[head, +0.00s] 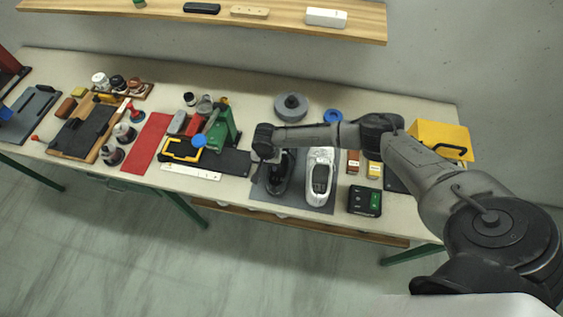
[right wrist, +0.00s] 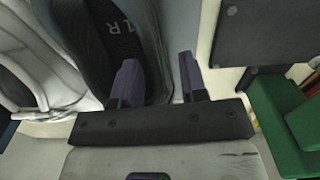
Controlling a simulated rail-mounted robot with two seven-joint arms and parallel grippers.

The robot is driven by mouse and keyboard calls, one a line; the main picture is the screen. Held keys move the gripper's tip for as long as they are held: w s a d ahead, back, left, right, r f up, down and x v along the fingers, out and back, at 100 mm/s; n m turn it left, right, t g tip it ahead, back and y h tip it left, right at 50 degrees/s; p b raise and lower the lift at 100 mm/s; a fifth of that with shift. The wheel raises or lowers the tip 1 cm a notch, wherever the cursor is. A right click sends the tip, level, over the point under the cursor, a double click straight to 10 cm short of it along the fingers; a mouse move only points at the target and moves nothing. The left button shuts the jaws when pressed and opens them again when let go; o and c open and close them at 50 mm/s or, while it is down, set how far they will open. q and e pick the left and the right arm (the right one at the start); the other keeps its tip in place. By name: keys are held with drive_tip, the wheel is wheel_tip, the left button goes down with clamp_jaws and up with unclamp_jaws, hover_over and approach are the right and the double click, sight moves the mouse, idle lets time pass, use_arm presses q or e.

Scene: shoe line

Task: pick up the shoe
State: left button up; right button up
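A dark shoe (head: 284,176) lies on a grey mat (head: 300,196) on the bench. A white and grey shoe (head: 320,180) lies beside it to the right. My right gripper (head: 269,160) is at the dark shoe's left side. In the right wrist view its two purple fingers (right wrist: 158,80) are apart. The left finger overlaps the opening of the dark shoe (right wrist: 157,48), where an insole with an "R" shows. The right finger is outside the shoe's edge, so the side wall shows between them. I cannot tell if they touch it. My left gripper is out of view.
A green press (head: 222,130) stands left of the shoes. A black and green box (head: 364,200) and a yellow bin (head: 438,137) are to the right. A grey round turntable (head: 291,106) sits behind. Bottles, brushes and a red mat (head: 152,143) fill the left.

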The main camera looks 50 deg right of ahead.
drive_tip(key=shift+f, duration=1.65)
clamp_jaws()
